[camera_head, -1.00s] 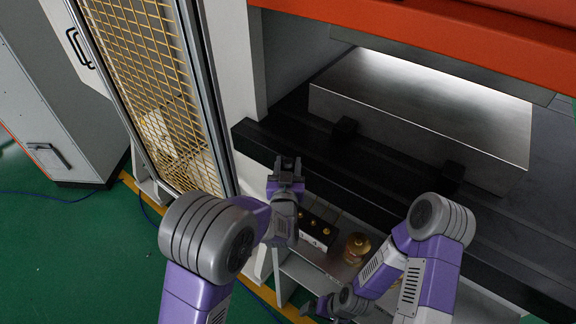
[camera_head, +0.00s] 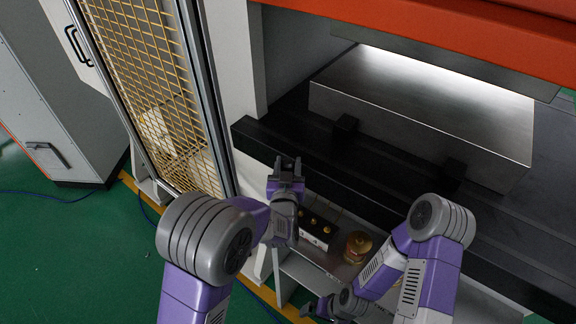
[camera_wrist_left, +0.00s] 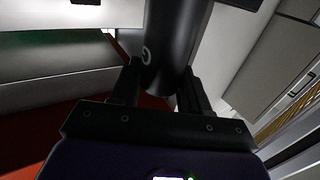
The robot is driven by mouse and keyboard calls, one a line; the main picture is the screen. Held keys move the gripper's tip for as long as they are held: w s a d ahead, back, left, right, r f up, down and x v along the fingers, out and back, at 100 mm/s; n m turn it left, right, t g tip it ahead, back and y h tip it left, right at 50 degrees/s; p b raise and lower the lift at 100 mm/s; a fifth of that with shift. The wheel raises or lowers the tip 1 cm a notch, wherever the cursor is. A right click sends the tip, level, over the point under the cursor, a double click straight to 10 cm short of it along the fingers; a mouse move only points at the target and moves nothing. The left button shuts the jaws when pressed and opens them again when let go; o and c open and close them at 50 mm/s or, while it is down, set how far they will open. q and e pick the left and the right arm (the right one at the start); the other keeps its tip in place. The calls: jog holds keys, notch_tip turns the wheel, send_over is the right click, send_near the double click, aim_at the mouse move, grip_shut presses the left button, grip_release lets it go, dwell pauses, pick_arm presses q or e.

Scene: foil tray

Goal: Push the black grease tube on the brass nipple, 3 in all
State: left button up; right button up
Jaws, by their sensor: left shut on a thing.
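My left gripper (camera_head: 286,162) is in front of the black ledge of the press. In the left wrist view, its two fingers (camera_wrist_left: 155,90) are shut on a thick black cylinder, which I take to be the black grease tube (camera_wrist_left: 176,45). The far end of the tube runs out of that view. In the head view the tube cannot be made out against the dark ledge. Small brass nipples (camera_head: 313,222) sit on a dark block with a white front (camera_head: 313,239), just right of my left gripper. My right gripper (camera_head: 318,308) is low in the head view; its jaws are unclear.
A round brass pot (camera_head: 357,243) stands right of the block on a grey shelf (camera_head: 310,276). The black ledge (camera_head: 330,176) runs behind, with a large metal block (camera_head: 425,105) above it. A yellow mesh guard (camera_head: 160,80) stands at left.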

pick_arm(q)
jog(key=shift+f, duration=0.3)
jog(key=shift+r, duration=0.1)
jog(key=shift+r+p, duration=1.3)
jog(key=shift+r, duration=1.35)
jog(key=shift+f, duration=0.1)
